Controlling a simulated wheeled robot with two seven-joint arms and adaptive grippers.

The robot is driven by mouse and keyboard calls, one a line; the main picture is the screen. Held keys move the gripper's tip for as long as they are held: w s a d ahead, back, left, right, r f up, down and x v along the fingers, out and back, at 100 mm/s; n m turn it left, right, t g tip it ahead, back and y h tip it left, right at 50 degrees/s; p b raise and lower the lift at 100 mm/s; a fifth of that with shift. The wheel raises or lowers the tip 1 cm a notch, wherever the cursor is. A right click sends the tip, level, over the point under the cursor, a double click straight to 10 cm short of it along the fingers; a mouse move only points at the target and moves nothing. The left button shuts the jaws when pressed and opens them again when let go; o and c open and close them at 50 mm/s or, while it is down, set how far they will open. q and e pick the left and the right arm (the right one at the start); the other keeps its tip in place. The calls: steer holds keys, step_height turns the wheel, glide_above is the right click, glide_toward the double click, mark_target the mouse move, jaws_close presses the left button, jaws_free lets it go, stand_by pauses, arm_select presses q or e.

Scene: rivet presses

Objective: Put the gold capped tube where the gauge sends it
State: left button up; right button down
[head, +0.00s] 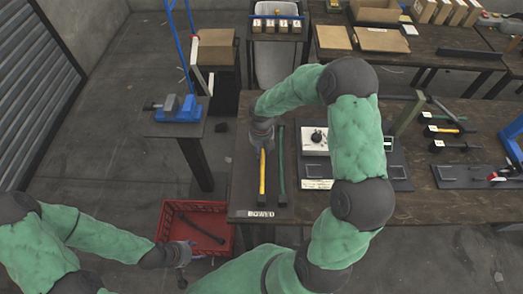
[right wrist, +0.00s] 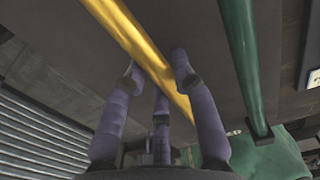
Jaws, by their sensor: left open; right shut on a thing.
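A long gold tube (head: 262,175) is at the left end of the workbench, beside a parallel green tube (head: 281,165). My right gripper (head: 262,136) is shut on its far part; in the right wrist view, my right gripper's fingers (right wrist: 160,75) are around the gold tube (right wrist: 130,35), with the green tube (right wrist: 240,55) apart on the right. I cannot tell whether the gold tube touches the bench. A white box with a dark knob (head: 314,140), possibly the gauge, stands right of the tubes. My left gripper (head: 184,268) is open and empty near the red crate.
A label reading BOWED (head: 261,214) is at the bench's front left. The red crate (head: 166,222) on the floor holds a dark rod (head: 203,229). A blue vice (head: 180,108) is on a stand at left.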

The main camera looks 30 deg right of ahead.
mark_target(262, 150)
steer(key=c, duration=1)
jaws_free()
steer(key=shift+f, duration=0.15)
step_height(262, 150, up, 12)
steer(key=p, duration=0.3)
